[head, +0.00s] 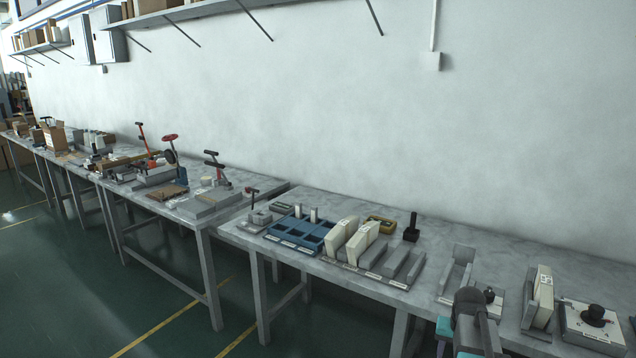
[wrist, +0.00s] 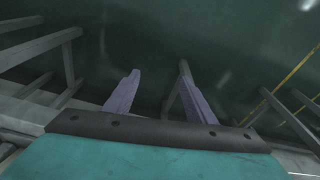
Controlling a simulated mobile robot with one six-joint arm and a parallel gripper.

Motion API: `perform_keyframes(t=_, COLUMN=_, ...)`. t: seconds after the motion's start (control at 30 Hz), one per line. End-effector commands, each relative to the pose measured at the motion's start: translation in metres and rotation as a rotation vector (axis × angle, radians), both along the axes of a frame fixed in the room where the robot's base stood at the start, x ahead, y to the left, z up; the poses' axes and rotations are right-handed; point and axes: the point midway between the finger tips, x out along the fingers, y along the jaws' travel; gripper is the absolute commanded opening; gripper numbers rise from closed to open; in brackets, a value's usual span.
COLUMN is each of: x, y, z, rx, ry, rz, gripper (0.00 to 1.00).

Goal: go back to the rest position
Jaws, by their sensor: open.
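My gripper shows in the wrist view (wrist: 156,82), with its two pale purple fingers spread apart and nothing between them. Beyond the fingers are the dark green floor and grey table legs. In the head view, part of my arm (head: 474,322) shows at the bottom right, in front of the near table (head: 330,272). The fingertips cannot be made out in the head view.
The near table carries a blue tray (head: 283,232), cream blocks (head: 362,243) in grey holders, a yellow box (head: 380,224), a black-handled tool (head: 411,230) and a white panel with a black knob (head: 594,325). More cluttered tables run to the left. The green floor (head: 60,280) in front is clear.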

Motion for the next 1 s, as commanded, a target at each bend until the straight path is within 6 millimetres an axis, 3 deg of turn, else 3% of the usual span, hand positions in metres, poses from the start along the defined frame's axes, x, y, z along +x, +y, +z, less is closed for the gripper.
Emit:
perform_keyframes(t=0.03, x=-0.003, y=0.022, z=-0.011, rx=0.006, ry=0.01, rz=0.033, gripper=0.51)
perform_keyframes(t=0.1, x=-0.005, y=0.048, z=-0.025, rx=0.013, ry=0.023, rz=0.076, gripper=0.51)
perform_keyframes(t=0.5, x=-0.042, y=0.184, z=-0.094, rx=0.042, ry=0.098, rz=0.316, gripper=0.51)
perform_keyframes(t=0.8, x=-0.073, y=0.242, z=-0.123, rx=0.052, ry=0.137, rz=0.433, gripper=0.51)
perform_keyframes(t=1.0, x=-0.091, y=0.262, z=-0.14, rx=0.057, ry=0.162, rz=0.478, gripper=0.51)
